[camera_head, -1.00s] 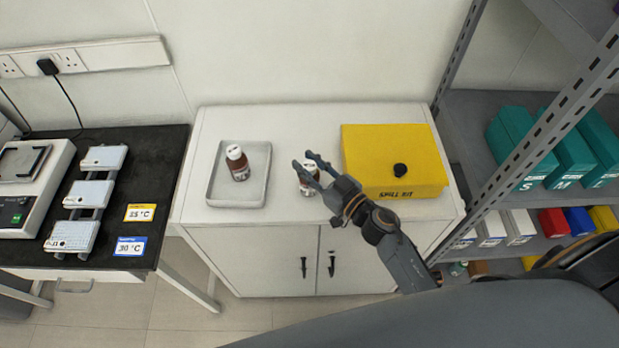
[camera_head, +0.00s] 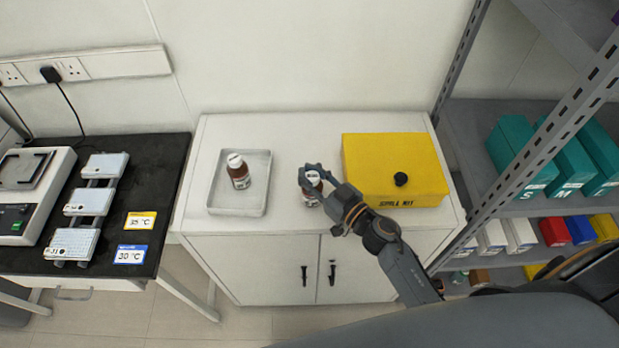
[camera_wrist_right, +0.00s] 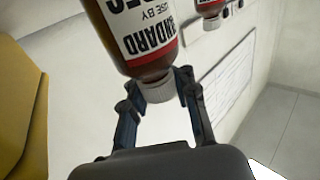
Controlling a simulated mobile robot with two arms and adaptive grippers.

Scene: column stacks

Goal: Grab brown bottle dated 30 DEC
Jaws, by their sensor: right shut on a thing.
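My left gripper is out of view.
A yellow spill kit box (camera_head: 394,160) stands close to the right of the held bottle. A metal shelf with teal boxes (camera_head: 575,155) is at the right. A black bench (camera_head: 160,185) with a scale and a rack is at the left. Cabinet top in front of the tray is clear.

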